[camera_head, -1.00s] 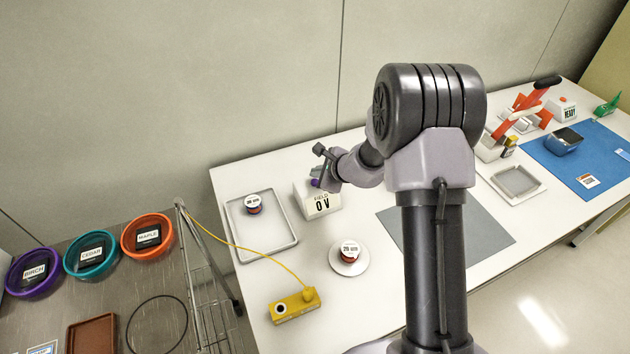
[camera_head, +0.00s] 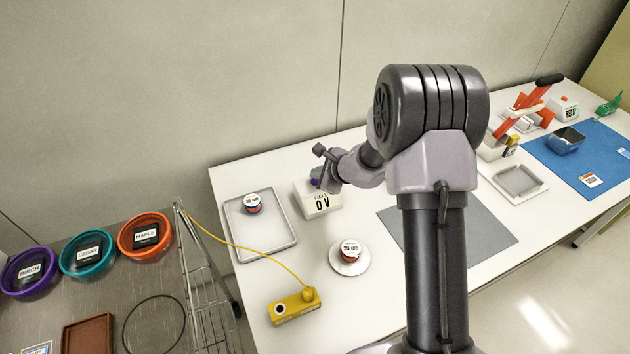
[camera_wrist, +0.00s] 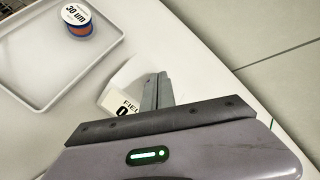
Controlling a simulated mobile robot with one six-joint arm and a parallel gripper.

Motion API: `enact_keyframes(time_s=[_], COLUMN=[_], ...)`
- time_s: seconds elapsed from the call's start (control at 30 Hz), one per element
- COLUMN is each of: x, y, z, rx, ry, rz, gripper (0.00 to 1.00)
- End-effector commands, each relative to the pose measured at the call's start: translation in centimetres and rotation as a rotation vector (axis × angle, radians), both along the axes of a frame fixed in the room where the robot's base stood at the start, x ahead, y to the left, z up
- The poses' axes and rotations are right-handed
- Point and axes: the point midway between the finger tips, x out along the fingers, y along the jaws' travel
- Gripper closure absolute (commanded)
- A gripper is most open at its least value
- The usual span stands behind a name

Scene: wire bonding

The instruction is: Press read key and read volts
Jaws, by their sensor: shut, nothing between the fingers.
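The white field meter (camera_head: 320,201) stands on the table and its face reads "FIELD 0 V". A purple part (camera_head: 316,178) shows at its top, partly hidden by my gripper. My gripper (camera_head: 318,152) is over the meter's top. In the wrist view the shut fingers of my gripper (camera_wrist: 154,92) reach over the meter (camera_wrist: 118,98), with nothing between them. Most of the meter is hidden there, and whether the fingertips touch a key cannot be told.
A grey tray (camera_head: 272,243) with a 30 um spool (camera_head: 252,203) lies left of the meter. A 25 um spool (camera_head: 350,251) sits on a white disc in front. A yellow block (camera_head: 295,307) with a cord stands nearer. The wall is close behind.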

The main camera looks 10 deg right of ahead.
Motion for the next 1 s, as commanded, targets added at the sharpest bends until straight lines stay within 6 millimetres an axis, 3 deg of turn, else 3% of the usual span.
enact_keyframes(time_s=[1.0], x=[0.01], y=[-0.01], z=[-0.8], rx=[0.0], ry=[0.0], rz=[0.0], gripper=[1.0])
